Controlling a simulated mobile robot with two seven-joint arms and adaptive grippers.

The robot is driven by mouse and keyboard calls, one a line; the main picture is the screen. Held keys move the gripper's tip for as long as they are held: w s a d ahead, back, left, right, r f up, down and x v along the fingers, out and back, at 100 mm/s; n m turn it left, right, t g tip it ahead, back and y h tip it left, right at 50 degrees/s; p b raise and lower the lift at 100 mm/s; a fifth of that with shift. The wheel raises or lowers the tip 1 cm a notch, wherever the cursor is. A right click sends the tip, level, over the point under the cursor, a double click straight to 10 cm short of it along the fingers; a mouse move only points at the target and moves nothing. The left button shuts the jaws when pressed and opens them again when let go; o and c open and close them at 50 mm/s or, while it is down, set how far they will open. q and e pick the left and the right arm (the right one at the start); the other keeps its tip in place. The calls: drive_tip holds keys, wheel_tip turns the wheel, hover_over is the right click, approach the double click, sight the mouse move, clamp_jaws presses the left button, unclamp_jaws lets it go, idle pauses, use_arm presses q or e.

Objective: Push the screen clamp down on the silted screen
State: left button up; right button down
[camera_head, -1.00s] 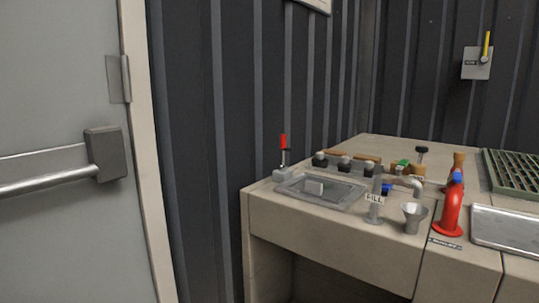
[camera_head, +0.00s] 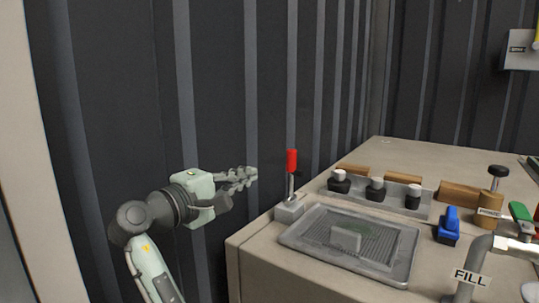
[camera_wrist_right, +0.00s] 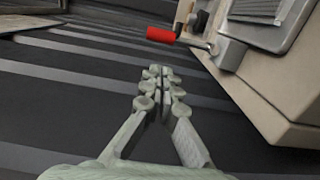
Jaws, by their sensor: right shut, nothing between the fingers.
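My right gripper (camera_head: 248,177) is left of the clamp handle, shut and empty, with a gap to the handle. It also shows in the right wrist view (camera_wrist_right: 160,75). My left gripper is in neither current view.
Behind the screen stands a row of black knobs with light caps (camera_head: 376,188). A blue valve handle (camera_head: 449,223) and a pipe with a FILL label (camera_head: 471,277) stand to the right. The ribbed dark wall (camera_head: 250,80) is close behind. The space left of the bench is open.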

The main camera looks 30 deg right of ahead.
use_arm(q)
drive_tip(key=shift+w+d+r, duration=0.1)
drive_tip(key=shift+d, duration=0.25)
use_arm(e)
drive_tip(key=shift+w+r, duration=0.15)
drive_tip(key=shift+r, duration=0.25)
drive_tip(key=shift+d, duration=0.1)
use_arm(q)
drive_tip(key=shift+w+d+f+p, duration=0.1)
drive_tip(key=shift+w+f+p, duration=0.1)
drive_tip(key=shift+f, duration=0.25)
drive_tip(key=shift+w+f+p, duration=0.2)
drive_tip(key=shift+f, duration=0.25)
use_arm(e)
drive_tip(key=x, duration=1)
drive_tip(key=shift+d, duration=0.1)
